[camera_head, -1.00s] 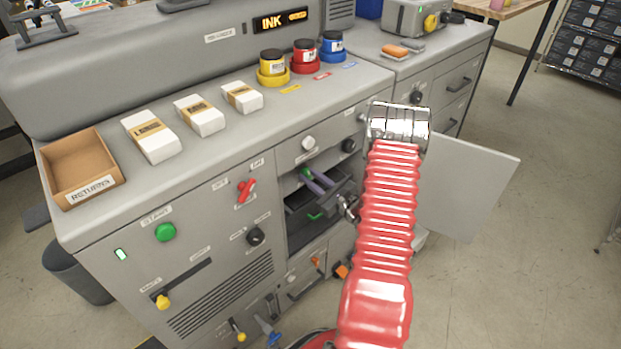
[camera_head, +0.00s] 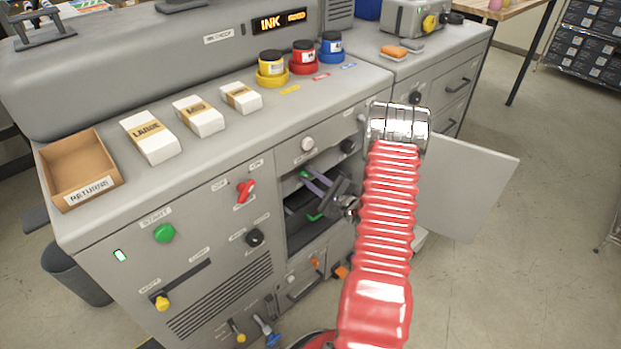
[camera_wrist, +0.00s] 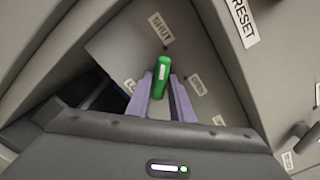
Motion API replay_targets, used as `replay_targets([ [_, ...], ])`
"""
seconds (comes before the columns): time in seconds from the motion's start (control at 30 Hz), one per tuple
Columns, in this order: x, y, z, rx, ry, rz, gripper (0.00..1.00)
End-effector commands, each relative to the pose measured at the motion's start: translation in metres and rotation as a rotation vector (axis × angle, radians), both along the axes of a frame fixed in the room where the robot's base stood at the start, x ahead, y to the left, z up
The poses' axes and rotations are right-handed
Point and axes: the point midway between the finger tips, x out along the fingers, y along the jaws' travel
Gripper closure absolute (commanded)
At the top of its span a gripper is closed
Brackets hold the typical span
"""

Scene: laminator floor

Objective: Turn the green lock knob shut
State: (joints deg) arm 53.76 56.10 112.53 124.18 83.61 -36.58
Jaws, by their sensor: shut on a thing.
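The green lock knob (camera_wrist: 162,78) is a bar-shaped handle on a grey panel inside the open cabinet. In the wrist view its upper end points roughly toward the SHUT label (camera_wrist: 160,29). The OPEN label (camera_wrist: 197,85) is to its right, and a partly covered label (camera_wrist: 130,86) is to its left. My gripper (camera_wrist: 162,92) has its two purple fingers closed on either side of the knob. In the head view the gripper (camera_head: 308,182) reaches into the cabinet, tilted, and the knob (camera_head: 304,174) shows only as a small green spot at the fingertips.
An open cabinet door (camera_head: 465,190) stands right of my arm. Beside the opening are a black knob (camera_head: 254,237) and a red switch (camera_head: 244,191). A green start button (camera_head: 164,233) is further left. A RESET label (camera_wrist: 243,20) lies close by in the wrist view.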

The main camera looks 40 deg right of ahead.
Motion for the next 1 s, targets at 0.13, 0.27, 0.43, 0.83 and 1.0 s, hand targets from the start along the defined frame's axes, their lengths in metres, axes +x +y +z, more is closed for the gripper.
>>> replay_targets([
  [0.13,-0.001,0.001,-0.003,0.003,0.006,0.001,1.0],
  [0.27,-0.001,0.002,-0.003,0.004,0.006,0.001,1.0],
  [0.43,-0.001,0.002,-0.002,0.004,0.005,0.002,0.7],
  [0.83,-0.001,0.001,-0.001,0.002,0.001,0.001,0.62],
  [1.0,-0.012,-0.001,-0.001,0.003,0.002,-0.001,0.62],
])
